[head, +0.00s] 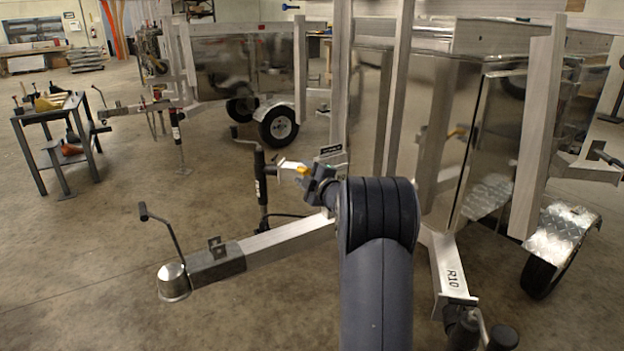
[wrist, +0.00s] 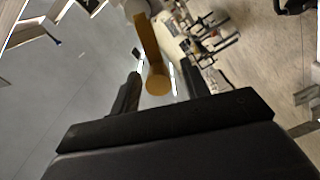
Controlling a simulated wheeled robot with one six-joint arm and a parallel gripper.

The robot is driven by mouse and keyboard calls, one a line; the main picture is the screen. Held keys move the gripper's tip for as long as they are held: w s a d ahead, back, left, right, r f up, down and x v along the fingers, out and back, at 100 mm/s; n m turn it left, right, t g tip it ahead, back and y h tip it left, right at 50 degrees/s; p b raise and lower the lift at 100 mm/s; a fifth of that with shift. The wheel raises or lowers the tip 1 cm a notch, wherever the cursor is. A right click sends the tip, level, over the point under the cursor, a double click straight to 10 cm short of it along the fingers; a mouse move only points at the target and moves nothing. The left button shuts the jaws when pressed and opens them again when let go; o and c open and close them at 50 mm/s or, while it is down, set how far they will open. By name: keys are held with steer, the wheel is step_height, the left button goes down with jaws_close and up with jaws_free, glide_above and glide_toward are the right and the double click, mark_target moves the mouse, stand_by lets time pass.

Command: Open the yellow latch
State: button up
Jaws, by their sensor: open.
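The yellow latch (head: 302,169) shows as a small yellow piece by the trailer's front, just left of my gripper (head: 313,180) in the head view. My dark arm covers part of the trailer behind it. In the wrist view the latch (wrist: 151,45) is a long yellow-brown lever with a rounded end, reaching down between the fingers of my gripper (wrist: 160,74). The fingers are open, one on each side of the lever's end. Whether either finger touches it I cannot tell.
The trailer's drawbar (head: 280,240) ends in a silver coupler (head: 173,282) with a raised handle. A black jack post (head: 261,185) stands beside the latch. A tool table (head: 58,115) and another trailer stand farther back. Floor is clear at the left front.

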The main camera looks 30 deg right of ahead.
steer(key=s+p, duration=0.2)
steer(key=s, duration=0.8)
steer(key=shift+s+d, duration=0.15)
steer(key=w+b, duration=0.1)
steer(key=w, duration=0.4)
steer(key=w+b, duration=0.1)
steer(key=w, duration=0.4)
steer(key=shift+w+a, duration=0.2)
steer(key=shift+w, duration=0.1)
steer(key=shift+w+r, duration=0.15)
